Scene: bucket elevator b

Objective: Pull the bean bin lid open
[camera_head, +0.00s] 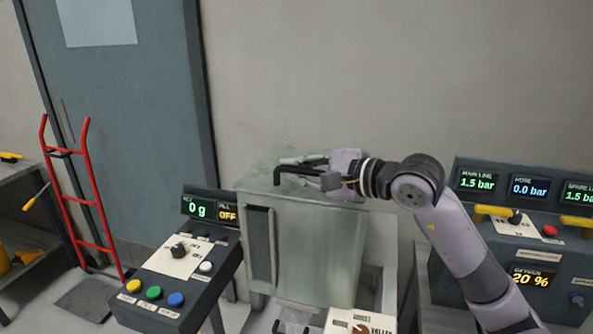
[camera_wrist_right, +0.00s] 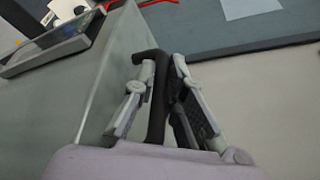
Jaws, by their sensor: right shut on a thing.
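The bean bin (camera_head: 318,255) is a tall, pale grey-green box in the middle of the head view. Its lid (camera_head: 258,176) lies level across the top, with no gap that I can see. A black bar handle (camera_head: 277,177) stands at the lid, bent at its end. My right gripper (camera_head: 296,166) reaches in from the right and is shut on this handle. In the right wrist view, the fingers of my right gripper (camera_wrist_right: 164,68) lie on both sides of the black handle (camera_wrist_right: 157,108). The gripper hides part of the handle and lid. My left gripper is not in view.
A control box (camera_head: 180,268) with coloured buttons stands left of the bin. A pressure panel (camera_head: 530,235) with yellow handles stands at the right. A red hand truck (camera_head: 90,205) leans by the grey door (camera_head: 130,110). The wall is behind the bin.

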